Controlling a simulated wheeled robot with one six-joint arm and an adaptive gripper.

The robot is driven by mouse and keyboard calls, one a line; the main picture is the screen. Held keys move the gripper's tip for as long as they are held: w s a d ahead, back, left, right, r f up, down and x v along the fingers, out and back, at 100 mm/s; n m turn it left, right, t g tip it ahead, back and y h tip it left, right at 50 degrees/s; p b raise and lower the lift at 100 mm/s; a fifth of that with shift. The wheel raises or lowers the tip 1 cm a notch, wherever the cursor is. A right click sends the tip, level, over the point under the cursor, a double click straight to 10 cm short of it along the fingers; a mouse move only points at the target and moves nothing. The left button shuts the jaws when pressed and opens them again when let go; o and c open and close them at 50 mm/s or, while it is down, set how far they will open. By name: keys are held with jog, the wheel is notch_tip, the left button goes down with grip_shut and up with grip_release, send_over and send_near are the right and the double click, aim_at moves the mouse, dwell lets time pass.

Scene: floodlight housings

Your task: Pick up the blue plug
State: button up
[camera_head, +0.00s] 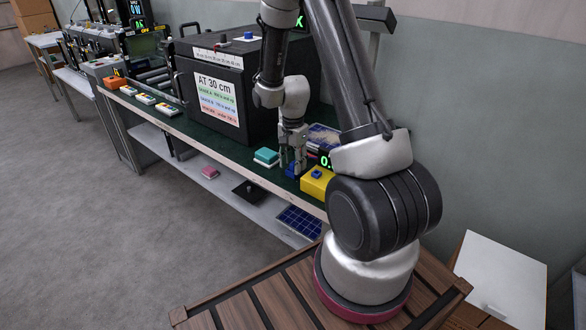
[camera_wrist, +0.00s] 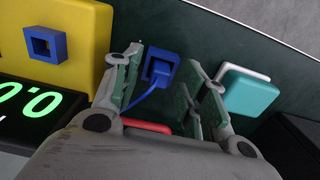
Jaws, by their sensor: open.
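The blue plug (camera_wrist: 161,66) sits on the dark green bench top, with a blue cable running from it toward my gripper's palm. In the wrist view it lies between the spread fingers of my gripper (camera_wrist: 165,80), with a gap to each side. My gripper is open and holds nothing. In the head view my gripper (camera_head: 291,163) points down over the bench, and a bit of the blue plug (camera_head: 290,171) shows at the fingertips, partly hidden by them.
A yellow box (camera_wrist: 72,20) with a square blue frame (camera_wrist: 45,44) on it stands left of the plug. A display with green digits (camera_wrist: 30,105) is beside it. A teal-and-white block (camera_wrist: 248,92) is close to the right finger. A large black box (camera_head: 228,85) stands further along the bench.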

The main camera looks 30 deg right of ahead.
jog(key=c, duration=0.9)
jog(key=shift+c, duration=0.2)
